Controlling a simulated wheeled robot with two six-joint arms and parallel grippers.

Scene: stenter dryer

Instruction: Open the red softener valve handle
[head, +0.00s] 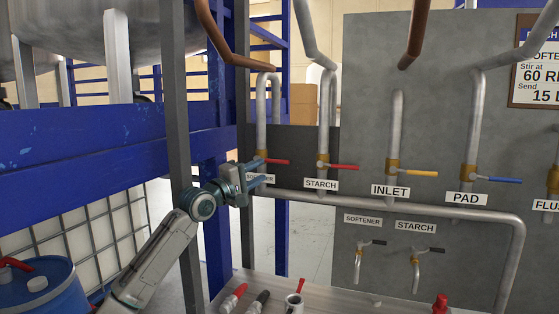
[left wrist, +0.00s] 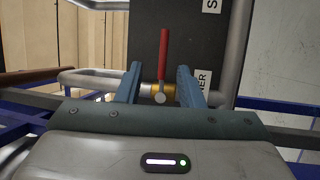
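The red softener valve handle (head: 277,161) sticks out to the right from its brass valve body on the leftmost grey pipe. It also shows in the left wrist view as a red bar (left wrist: 163,55), with the brass valve (left wrist: 159,91) at its base. The "SOFTENER" label (head: 260,178) below it is partly hidden by my left gripper (head: 264,171). In the left wrist view the two blue fingers stand apart, one on each side of the valve and handle, with gaps and nothing gripped. Whether the fingertips reach the handle's depth is unclear. My right gripper is not in view.
The red starch handle (head: 343,167), yellow inlet handle (head: 422,173) and blue pad handle (head: 503,180) sit to the right. A horizontal grey pipe (head: 400,207) runs below. A dark post (head: 177,110) and blue frame (head: 90,136) stand close by my left arm.

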